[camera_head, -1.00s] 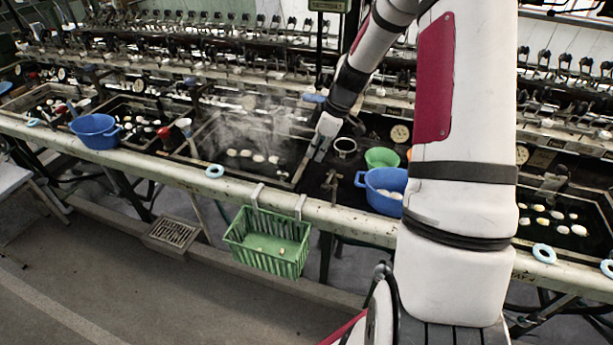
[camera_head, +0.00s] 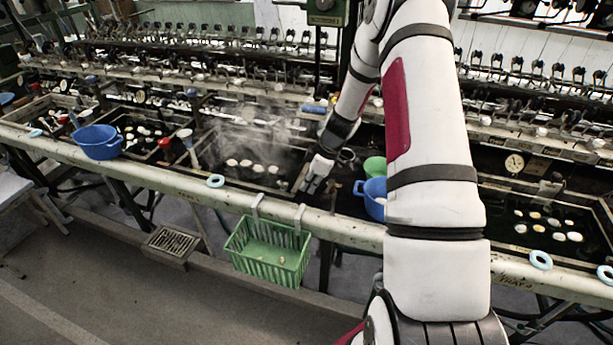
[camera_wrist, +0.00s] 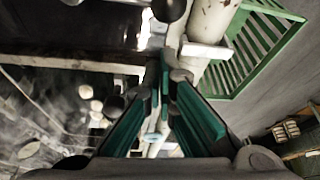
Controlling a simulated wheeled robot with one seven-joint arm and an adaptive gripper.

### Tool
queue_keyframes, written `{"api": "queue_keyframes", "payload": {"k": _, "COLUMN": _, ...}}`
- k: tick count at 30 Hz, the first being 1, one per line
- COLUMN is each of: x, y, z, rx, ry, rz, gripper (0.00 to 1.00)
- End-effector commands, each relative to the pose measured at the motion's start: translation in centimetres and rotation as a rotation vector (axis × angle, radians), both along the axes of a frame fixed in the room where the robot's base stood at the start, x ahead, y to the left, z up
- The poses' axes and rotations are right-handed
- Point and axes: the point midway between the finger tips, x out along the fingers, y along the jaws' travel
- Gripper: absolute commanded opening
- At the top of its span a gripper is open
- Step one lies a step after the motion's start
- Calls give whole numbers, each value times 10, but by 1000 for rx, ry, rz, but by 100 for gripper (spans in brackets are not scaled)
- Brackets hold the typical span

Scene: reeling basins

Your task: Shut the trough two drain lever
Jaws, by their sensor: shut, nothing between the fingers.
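A steaming trough (camera_head: 206,178) with several pale cocoons stands left of my gripper; I cannot read a number on it. My gripper (camera_head: 309,186) is at the trough's right front corner, just behind the white front rail. In the wrist view my gripper's green-padded fingers (camera_wrist: 164,72) meet at the tips with nothing between them. A dark rounded knob (camera_wrist: 169,9) shows just beyond the fingertips, at the top edge of the wrist view. It may be part of the drain lever, but I cannot tell. The lever is not clear in the head view, where my arm and gripper cover that area.
A green basket (camera_head: 268,252) hangs on the front rail (camera_head: 340,226) by white hooks, close to my gripper; it also shows in the wrist view (camera_wrist: 258,45). A blue basin (camera_head: 374,196) and a green bowl (camera_head: 375,166) sit to the right, partly behind my arm.

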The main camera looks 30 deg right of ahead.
Motion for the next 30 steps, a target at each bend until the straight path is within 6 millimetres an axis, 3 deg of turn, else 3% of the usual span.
{"api": "queue_keyframes", "payload": {"k": 5, "x": -11, "y": -10, "z": -2, "rx": 2, "ry": 1, "rz": 0, "gripper": 0}}
{"api": "queue_keyframes", "payload": {"k": 30, "x": -25, "y": -21, "z": -5, "rx": 0, "ry": 1, "rz": 84, "gripper": 0}}
